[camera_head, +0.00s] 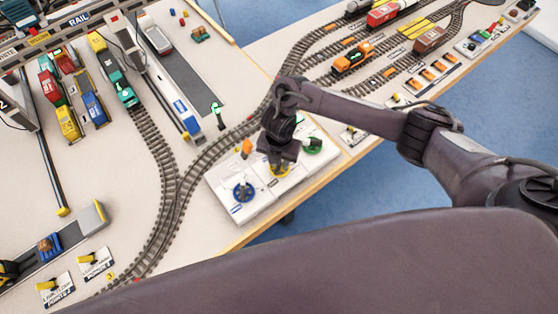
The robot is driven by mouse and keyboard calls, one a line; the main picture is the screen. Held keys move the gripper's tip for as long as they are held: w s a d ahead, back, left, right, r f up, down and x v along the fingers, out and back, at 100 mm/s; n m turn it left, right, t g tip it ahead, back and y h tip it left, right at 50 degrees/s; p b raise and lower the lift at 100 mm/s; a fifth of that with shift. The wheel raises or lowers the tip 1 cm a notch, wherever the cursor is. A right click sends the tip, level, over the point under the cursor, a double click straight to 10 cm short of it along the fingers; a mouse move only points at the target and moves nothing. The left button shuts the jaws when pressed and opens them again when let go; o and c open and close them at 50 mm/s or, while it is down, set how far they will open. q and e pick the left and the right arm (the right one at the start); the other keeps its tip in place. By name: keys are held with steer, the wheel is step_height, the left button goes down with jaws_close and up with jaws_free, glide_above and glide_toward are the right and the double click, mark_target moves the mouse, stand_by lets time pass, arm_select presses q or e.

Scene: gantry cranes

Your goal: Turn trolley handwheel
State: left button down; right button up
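A white control panel (221,180) lies at the table's front edge. It carries a blue handwheel (243,191), a yellow handwheel (280,171) and a green handwheel (313,146). I cannot read which of them is labelled trolley. My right gripper (279,166) comes in from the right and points down over the yellow handwheel, hiding most of it. The fingers are dark and blocked by the wrist, so I cannot see their opening or whether they touch the wheel. My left gripper is not in view.
Rail tracks (175,185) curve behind the panel. Coloured trucks (92,105) stand at the left, and an orange locomotive (352,59) is on the far tracks. Blue floor (455,105) shows beyond the table edge.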

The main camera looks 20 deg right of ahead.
step_height(320, 180, up, 6)
steer(key=shift+r+p, duration=0.25)
steer(key=shift+p, duration=0.4)
